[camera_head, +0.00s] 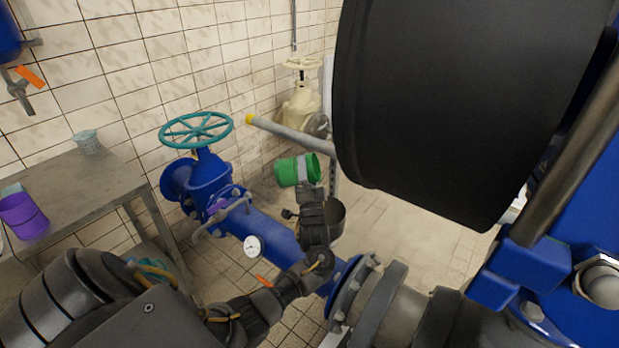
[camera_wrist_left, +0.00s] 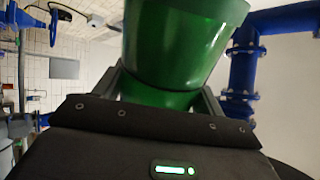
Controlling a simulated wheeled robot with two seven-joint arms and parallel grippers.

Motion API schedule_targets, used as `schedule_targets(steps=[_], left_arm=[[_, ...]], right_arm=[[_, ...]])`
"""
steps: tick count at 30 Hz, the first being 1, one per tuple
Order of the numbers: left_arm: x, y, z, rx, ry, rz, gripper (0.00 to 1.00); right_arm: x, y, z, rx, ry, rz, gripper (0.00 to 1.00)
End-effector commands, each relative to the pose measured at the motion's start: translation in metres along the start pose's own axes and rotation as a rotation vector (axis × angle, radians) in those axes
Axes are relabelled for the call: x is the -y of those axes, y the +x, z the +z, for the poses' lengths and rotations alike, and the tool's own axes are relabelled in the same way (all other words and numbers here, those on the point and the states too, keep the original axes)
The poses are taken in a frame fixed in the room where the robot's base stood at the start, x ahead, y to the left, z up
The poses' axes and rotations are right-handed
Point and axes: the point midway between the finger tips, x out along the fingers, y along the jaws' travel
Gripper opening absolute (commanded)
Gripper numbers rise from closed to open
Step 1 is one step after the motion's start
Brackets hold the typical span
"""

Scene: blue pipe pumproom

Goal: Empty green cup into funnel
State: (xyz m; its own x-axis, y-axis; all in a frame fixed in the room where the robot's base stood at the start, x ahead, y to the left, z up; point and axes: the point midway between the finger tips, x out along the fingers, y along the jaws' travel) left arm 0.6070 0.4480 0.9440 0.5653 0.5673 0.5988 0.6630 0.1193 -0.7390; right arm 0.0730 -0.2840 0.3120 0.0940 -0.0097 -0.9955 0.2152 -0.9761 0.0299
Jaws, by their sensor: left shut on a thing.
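The green cup (camera_head: 285,172) is in my left gripper (camera_head: 303,172) in the head view, tipped well over towards its side. In the left wrist view the cup (camera_wrist_left: 175,45) fills the space between the two fingers (camera_wrist_left: 160,90). Its inside and any contents are hidden. My right gripper is not in view.
A blue pipe (camera_head: 266,240) with a teal handwheel (camera_head: 196,130) runs below the cup. A grey pipe with a yellow end (camera_head: 285,132) is above it. A grey table (camera_head: 95,180) at left bears a purple cup (camera_head: 22,216) and a pale cup (camera_head: 88,142). A large black shape blocks upper right.

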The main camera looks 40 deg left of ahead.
Motion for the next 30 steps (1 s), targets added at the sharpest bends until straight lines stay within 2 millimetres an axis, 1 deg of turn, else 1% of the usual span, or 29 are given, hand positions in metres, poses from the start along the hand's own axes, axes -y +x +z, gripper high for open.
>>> schedule_targets(steps=[1,8,9,15,21,24,30], left_arm=[[0.007,0.005,-0.002,0.048,-0.061,-0.004,0.34],[0.037,0.03,-0.004,0.271,-0.339,-0.006,0.34],[0.045,0.035,0.0,0.318,-0.392,-0.003,0.34],[0.066,0.053,0.017,0.523,-0.644,-0.005,0.34],[0.079,0.063,0.029,0.67,-0.827,-0.006,0.34],[0.082,0.066,0.034,0.72,-0.889,-0.005,0.34],[0.085,0.069,0.04,0.777,-0.96,-0.005,0.34]], right_arm=[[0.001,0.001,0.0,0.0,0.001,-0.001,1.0],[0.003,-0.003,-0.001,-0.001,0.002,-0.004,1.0],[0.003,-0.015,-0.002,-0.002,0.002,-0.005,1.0],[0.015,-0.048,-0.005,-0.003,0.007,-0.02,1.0],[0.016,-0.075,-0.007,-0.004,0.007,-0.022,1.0],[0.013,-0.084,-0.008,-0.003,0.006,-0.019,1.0],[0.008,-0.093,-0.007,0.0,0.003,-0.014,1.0]])
